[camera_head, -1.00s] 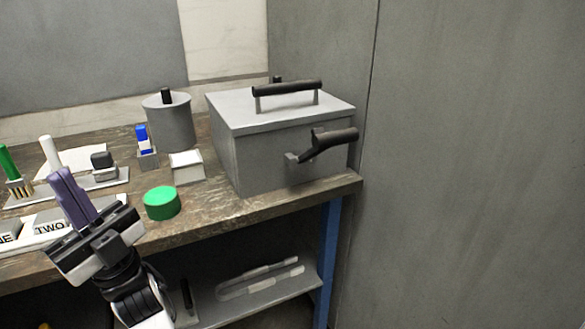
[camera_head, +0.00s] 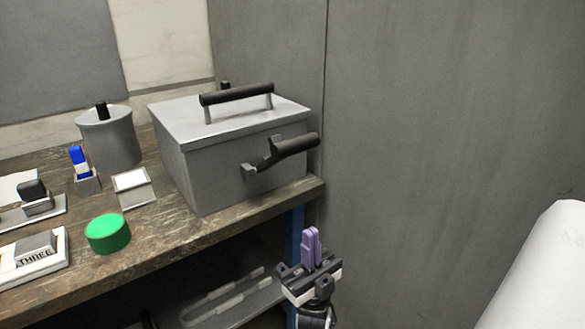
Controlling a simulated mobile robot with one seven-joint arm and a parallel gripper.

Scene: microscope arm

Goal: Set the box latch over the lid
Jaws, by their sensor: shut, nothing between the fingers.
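The grey metal box (camera_head: 205,180) stands at the right end of the bench, against the wall. Its flat lid (camera_head: 228,117) is on and looks closed, with a dark bar handle (camera_head: 236,94) on top. The box latch (camera_head: 283,152) is on the front face: a dark cylindrical grip on a bent arm, sticking out to the right, with its pivot below the lid's edge. My gripper (camera_head: 311,243) is below and to the right of the latch, in front of the bench's right corner. Its purple fingers point up, shut and empty, apart from the latch.
A green round lid (camera_head: 108,233) sits near the bench's front edge. A grey canister (camera_head: 109,137), a blue-and-white item (camera_head: 82,168) in a holder and a small white-topped block (camera_head: 133,188) stand left of the box. A white rounded surface (camera_head: 545,280) fills the lower right.

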